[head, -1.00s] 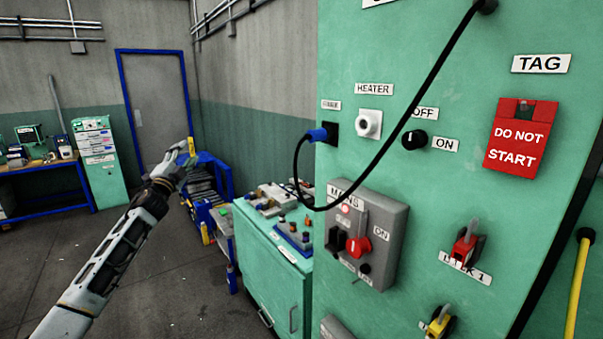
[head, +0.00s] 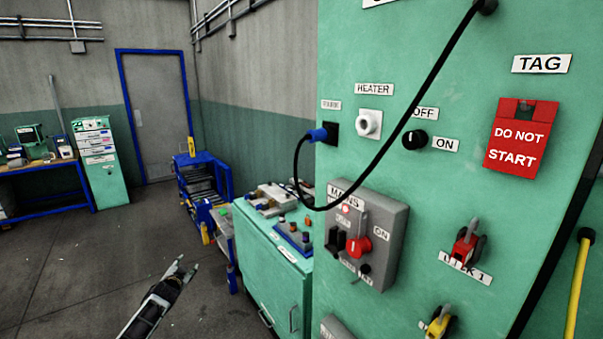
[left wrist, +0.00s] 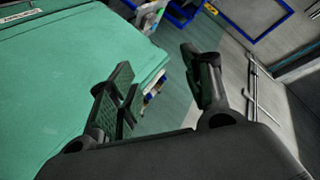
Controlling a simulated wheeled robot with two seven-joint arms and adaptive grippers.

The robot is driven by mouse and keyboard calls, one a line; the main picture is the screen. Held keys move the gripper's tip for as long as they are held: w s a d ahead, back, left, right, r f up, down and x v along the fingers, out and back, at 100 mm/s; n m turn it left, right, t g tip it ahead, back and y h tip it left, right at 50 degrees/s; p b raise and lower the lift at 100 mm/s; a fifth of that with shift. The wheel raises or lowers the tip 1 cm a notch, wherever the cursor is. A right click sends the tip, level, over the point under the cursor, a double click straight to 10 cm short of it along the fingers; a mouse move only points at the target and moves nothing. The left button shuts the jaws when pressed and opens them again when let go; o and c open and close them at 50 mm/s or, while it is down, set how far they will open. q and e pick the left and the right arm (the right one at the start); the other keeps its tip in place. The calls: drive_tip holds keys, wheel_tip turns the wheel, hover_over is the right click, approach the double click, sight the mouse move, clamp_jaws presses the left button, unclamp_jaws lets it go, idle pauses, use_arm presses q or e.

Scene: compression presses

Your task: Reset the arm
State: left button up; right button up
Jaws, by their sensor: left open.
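My left gripper (head: 180,270) is low in the head view, in front of the grey floor and left of the green cabinet (head: 285,287). It is empty and touches nothing. In the left wrist view its two fingers stand apart with a clear gap between them (left wrist: 160,100), and the green cabinet (left wrist: 70,65) fills the upper left. My right gripper is not in view.
A tall green panel (head: 440,75) fills the right side, with a grey MAINS box (head: 385,235), a red DO NOT START tag (head: 520,137) and a hanging black cable (head: 415,110). A blue rack (head: 195,180) stands behind. The floor at left is clear.

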use_arm(q)
drive_tip(key=s+d+f+n+g, duration=0.1)
drive_tip(key=s+d+f+g, duration=0.1)
drive_tip(key=s+f, duration=0.85)
drive_tip(key=s+d+f+n+g+h, duration=0.1)
drive_tip(key=s+d+f+g, duration=0.15)
drive_tip(key=s+f, duration=0.85)
drive_tip(key=s+d+f+n+g, duration=0.1)
drive_tip(key=s+d+f+g, duration=0.15)
drive_tip(key=s+f, duration=0.9)
drive_tip(key=s+d+f+g+h, duration=0.15)
drive_tip(key=s+d+f, duration=0.25)
drive_tip(key=s+f, duration=0.45)
drive_tip(key=s+d+f+g+y, duration=0.1)
drive_tip(key=s+d+f+g, duration=0.15)
drive_tip(key=s+f, duration=0.6)
drive_tip(key=s+d+f+g, duration=0.1)
drive_tip(key=s+d, duration=0.1)
drive_tip(key=s, duration=1)
drive_tip(key=s+d+f+g+h, duration=0.1)
drive_tip(key=s+d+f, duration=0.1)
drive_tip(key=s, duration=1.1)
drive_tip(key=shift+s+d+f, duration=0.3)
drive_tip(key=shift+d, duration=0.3)
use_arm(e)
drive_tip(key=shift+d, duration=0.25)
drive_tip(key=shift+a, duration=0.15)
